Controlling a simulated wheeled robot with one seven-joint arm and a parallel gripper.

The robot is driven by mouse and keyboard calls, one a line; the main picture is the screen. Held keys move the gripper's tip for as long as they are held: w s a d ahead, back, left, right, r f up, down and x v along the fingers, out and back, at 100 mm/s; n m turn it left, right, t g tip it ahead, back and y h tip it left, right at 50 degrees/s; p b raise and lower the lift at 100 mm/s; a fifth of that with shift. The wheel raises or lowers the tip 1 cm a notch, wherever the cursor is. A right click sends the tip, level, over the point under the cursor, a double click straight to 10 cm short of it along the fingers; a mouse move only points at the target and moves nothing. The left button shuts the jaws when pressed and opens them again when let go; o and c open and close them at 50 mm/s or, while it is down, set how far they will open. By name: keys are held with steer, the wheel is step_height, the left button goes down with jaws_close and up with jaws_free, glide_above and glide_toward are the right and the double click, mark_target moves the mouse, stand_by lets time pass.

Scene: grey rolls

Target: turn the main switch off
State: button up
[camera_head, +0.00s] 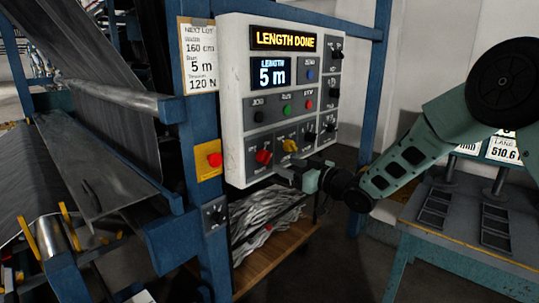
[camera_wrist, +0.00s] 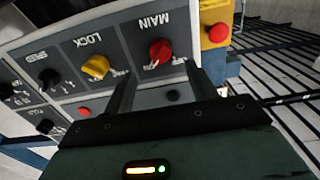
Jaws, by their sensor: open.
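The main switch is a red rotary knob (camera_head: 263,157) at the lower left of the white control box (camera_head: 234,120). In the wrist view the red knob (camera_wrist: 160,51) shows beside an upside-down MAIN label. Its exact setting is too small to tell. My gripper (camera_head: 289,172) is at the lower edge of the box, just below and right of the red knob. In the wrist view my gripper (camera_wrist: 160,70) is open and empty, with its two fingertips either side of a line to the knob. The knob appears just beyond the tips.
The yellow LOCK knob (camera_wrist: 96,67) is beside the red one. Black knobs and push buttons fill the panel. A red emergency button (camera_head: 214,159) is on a yellow plate at left. The display (camera_head: 285,40) reads LENGTH DONE. A table (camera_head: 470,235) stands at right.

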mark_target(269, 159)
steer(key=p+x, duration=0.2)
steer(key=x, duration=0.5)
steer(key=shift+w+a, duration=0.25)
steer(key=shift+a, duration=0.05)
steer(key=c, duration=1)
